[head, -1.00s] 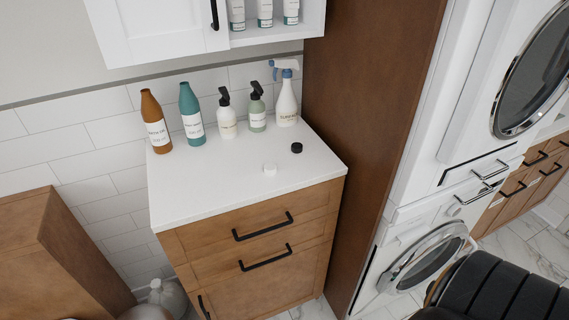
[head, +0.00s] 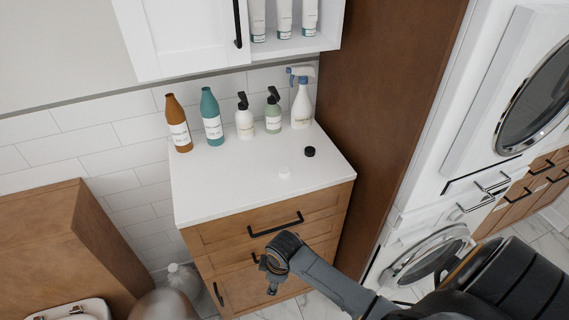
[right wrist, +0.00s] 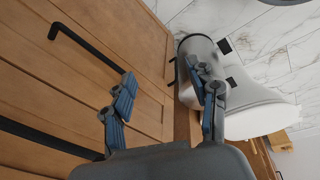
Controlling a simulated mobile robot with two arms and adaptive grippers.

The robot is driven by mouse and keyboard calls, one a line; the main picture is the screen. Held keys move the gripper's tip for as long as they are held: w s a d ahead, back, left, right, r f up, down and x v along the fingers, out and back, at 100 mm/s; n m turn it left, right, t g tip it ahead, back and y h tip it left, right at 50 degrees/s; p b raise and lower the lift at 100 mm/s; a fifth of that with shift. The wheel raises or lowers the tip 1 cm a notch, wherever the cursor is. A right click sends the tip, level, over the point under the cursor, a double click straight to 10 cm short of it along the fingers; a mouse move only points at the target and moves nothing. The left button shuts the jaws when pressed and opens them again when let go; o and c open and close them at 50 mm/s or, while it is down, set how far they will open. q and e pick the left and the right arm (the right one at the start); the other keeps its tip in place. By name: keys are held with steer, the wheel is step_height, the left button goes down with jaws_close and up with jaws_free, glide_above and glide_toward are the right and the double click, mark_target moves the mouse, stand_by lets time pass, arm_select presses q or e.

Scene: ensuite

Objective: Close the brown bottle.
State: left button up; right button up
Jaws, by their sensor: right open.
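The brown bottle (head: 178,123) stands upright at the back left of the white counter top (head: 225,190). No black or white cap shows on its narrow neck. A black cap (head: 309,152) lies on the counter toward the right, and a white cap (head: 284,172) lies nearer the front edge. My right gripper (head: 271,283) is in front of the cabinet drawers, below the counter top, away from the bottle and both caps. In the right wrist view its two fingers (right wrist: 164,100) are apart with nothing between them. My left gripper is not in view.
A teal bottle (head: 212,117), two pump bottles (head: 245,121) and a spray bottle (head: 302,106) stand along the back wall. A white wall cabinet (head: 180,35) hangs above. A tall brown panel (head: 395,110) borders the right. The counter's front left is clear.

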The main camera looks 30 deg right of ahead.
step_height(320, 180, up, 15)
steer(key=w+n+p, duration=0.2)
steer(key=w+n, duration=0.1)
steer(key=n, duration=0.2)
steer(key=w+d+r+n+g+h, duration=0.1)
steer(key=w+d+r+n+h, duration=0.1)
steer(key=w+d+r+n, duration=0.7)
steer(key=w+d+r, duration=0.6)
steer(key=r, duration=0.3)
steer(key=shift+d+r, duration=0.15)
steer(key=shift+r, duration=0.15)
steer(key=p, duration=0.2)
glide_above(284, 170)
step_height(284, 170, down, 9)
steer(key=shift+r, duration=0.2)
steer(key=shift+s, duration=0.1)
